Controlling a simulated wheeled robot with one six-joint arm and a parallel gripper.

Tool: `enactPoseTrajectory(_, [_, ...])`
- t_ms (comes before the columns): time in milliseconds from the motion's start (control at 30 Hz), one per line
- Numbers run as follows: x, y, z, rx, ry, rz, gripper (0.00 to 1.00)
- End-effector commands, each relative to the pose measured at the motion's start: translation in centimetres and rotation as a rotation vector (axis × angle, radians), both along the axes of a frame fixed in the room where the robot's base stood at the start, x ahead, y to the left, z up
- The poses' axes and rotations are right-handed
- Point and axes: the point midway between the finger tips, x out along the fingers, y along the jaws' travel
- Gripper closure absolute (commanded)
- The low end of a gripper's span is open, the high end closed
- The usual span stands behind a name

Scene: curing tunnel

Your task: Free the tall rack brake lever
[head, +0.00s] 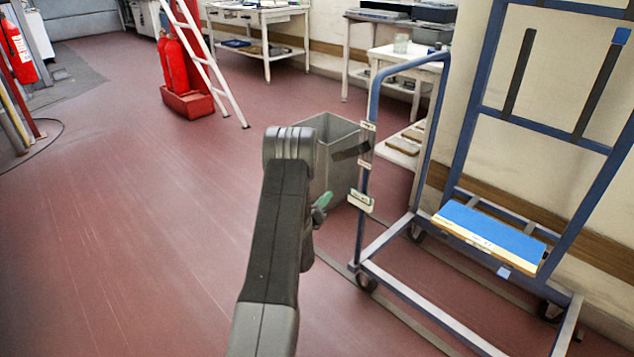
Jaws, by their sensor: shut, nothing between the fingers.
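The tall rack (463,153) is a blue metal frame on small wheels at the right, with a blue-topped board low in it. No brake lever can be made out for certain on it. My arm rises in the middle and bends at the top. My gripper (321,203) shows only as a small green-tipped end beside the arm, left of the rack's near post and apart from it in the picture. Its fingers look shut with nothing between them. Most of it is hidden behind my arm.
A grey open bin (335,128) stands just behind my arm. A white ladder (207,58) and red extinguishers on a red stand (188,105) are further back. White tables (265,17) line the back wall. The red floor at the left is clear.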

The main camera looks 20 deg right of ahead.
Motion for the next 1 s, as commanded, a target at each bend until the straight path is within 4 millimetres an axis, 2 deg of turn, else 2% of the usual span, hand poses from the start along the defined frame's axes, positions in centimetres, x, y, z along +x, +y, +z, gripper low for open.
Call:
enactPoseTrajectory(167, [1.2,-2.2,0.6,-0.003,-0.005,-0.002,1.0])
enactPoseTrajectory(500, [4.8,-8.3,2.0,-0.001,-0.003,-0.003,1.0])
enactPoseTrajectory(700, [6.4,-7.4,4.5,0.0,-0.004,0.001,1.0])
enactPoseTrajectory(1000, [6.9,-7.1,5.3,0.001,-0.001,0.0,1.0])
